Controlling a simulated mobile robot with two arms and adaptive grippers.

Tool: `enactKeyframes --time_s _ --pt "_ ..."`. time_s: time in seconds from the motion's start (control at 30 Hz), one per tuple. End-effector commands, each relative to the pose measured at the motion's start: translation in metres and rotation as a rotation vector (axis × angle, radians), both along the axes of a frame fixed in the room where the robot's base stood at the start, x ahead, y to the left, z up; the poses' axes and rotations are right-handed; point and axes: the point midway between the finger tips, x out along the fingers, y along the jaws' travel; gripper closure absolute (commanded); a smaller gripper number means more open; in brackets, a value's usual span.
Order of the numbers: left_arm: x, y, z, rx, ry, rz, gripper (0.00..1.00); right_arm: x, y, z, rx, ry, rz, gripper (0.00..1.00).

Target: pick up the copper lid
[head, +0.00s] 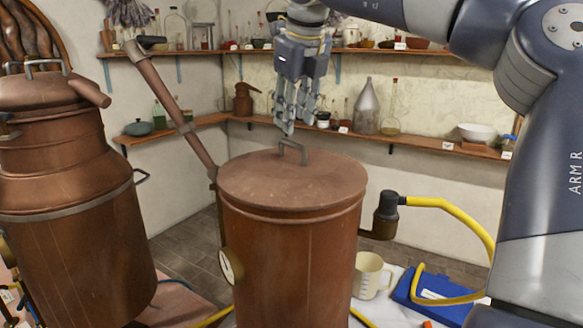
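The copper lid (265,183) is a flat round disc lying on top of the tall copper vessel (290,255) in the middle of the head view. A small grey arched handle (293,151) stands up from the lid's middle. My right gripper (290,126) points down just above the handle, and a small gap seems to show between its tips and the handle. Nothing shows in its fingers. They overlap from this angle, so I cannot tell how far apart they are. My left gripper is not in view.
A larger copper still (75,240) stands at left. A slanted copper pipe (172,110) rises left of the vessel. A black fitting with a yellow hose (450,210) is at right. A measuring jug (370,275) and blue case (435,295) sit low right. Shelves (440,142) line the walls.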

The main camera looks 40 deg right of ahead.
Motion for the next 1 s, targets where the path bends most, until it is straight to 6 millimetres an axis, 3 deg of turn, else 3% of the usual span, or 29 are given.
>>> enactKeyframes --time_s 0.1,0.23,0.53,0.77,0.8,0.93,1.0 --pt "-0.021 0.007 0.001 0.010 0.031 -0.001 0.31 0.003 -0.003 -0.009 0.001 0.002 -0.001 0.67" --pt "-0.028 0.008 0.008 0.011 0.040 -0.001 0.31 0.006 -0.007 -0.019 0.002 0.006 0.000 0.67" --pt "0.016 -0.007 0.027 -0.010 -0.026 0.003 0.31 0.019 -0.019 -0.054 0.002 0.003 -0.001 0.67" --pt "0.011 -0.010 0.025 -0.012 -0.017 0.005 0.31 0.021 -0.019 -0.057 0.000 0.000 -0.002 0.67" --pt "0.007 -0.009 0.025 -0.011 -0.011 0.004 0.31 0.021 -0.019 -0.057 0.000 0.000 -0.002 0.69" --pt "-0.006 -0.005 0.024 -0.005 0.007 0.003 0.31 0.021 -0.019 -0.056 0.000 0.000 -0.002 0.98" --pt "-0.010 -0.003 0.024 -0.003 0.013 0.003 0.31 0.021 -0.019 -0.056 0.000 0.000 -0.002 1.00"
